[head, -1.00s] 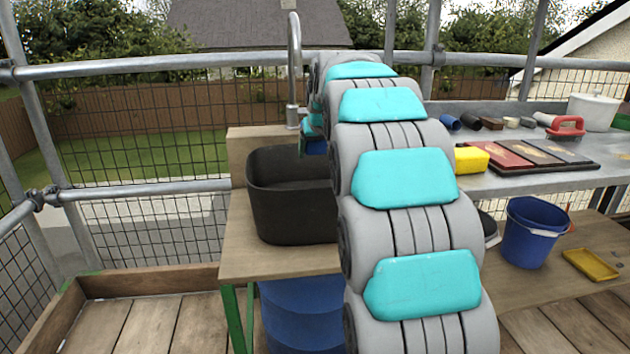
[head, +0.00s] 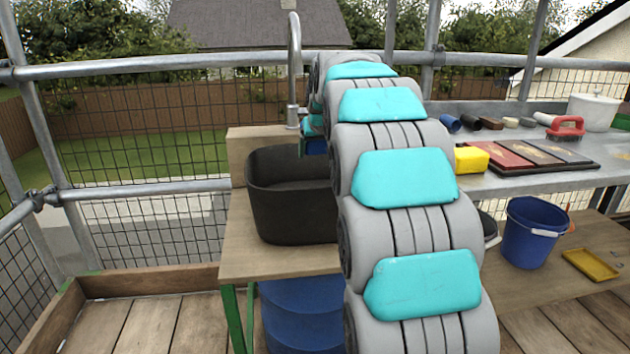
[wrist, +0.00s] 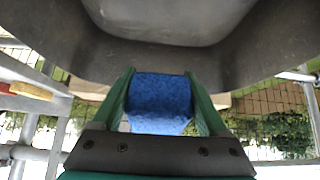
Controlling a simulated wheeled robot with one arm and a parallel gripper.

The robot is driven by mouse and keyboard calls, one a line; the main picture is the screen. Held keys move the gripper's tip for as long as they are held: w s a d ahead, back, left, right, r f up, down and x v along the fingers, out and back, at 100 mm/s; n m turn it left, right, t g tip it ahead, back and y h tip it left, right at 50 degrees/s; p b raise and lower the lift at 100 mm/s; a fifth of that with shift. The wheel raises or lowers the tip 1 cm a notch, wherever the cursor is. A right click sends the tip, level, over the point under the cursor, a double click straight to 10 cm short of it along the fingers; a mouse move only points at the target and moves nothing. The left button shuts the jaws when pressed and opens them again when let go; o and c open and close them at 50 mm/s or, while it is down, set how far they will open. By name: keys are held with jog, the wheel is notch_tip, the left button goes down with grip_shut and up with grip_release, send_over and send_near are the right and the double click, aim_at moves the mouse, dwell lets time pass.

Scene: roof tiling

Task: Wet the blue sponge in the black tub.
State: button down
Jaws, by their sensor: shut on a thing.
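The black tub (head: 285,212) stands on a wooden bench, left of my arm, in the head view. It also fills the top of the wrist view (wrist: 235,65). My gripper (wrist: 162,95) has green fingers and is shut on the blue sponge (wrist: 160,100), which sits between them. In the head view a small part of the blue sponge (head: 316,147) shows above the tub's back right rim. My arm hides most of the gripper and the tub's right side. I cannot tell whether the sponge is wet.
A grey tap (head: 293,60) rises behind the tub, close to my gripper. On the right, a metal shelf holds a yellow sponge (head: 471,159), a red-handled tool (head: 566,128) and a white lidded pot (head: 593,112). A blue bucket (head: 528,235) stands below. Scaffold rails surround the platform.

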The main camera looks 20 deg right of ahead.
dwell(0.3)
jog(key=shift+r+p, duration=0.85)
jog(key=shift+r, duration=1.15)
